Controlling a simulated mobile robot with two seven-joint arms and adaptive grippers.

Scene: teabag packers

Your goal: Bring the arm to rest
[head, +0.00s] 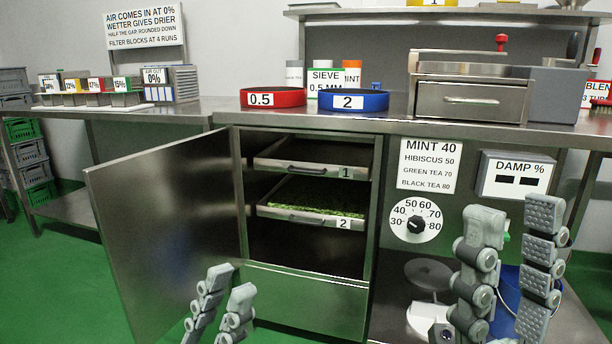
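My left gripper (230,282) is at the bottom of the head view, left of centre. Its two grey fingers point up with a gap between them, and nothing is held. It shows in front of the cabinet's open door and lower panel. My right gripper (515,214) is at the lower right. Its two padded fingers stand upright and wide apart, with nothing between them. It shows in front of the area below the damp meter (515,174). The wrists of both arms are cut off by the bottom edge.
The steel cabinet door (165,235) stands open to the left. Inside are tray 1 (315,158) and tray 2 (320,216), the latter holding green leaf. A dial (416,222) is on the right panel. Red and blue sieves (272,97) (353,101) sit on the counter.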

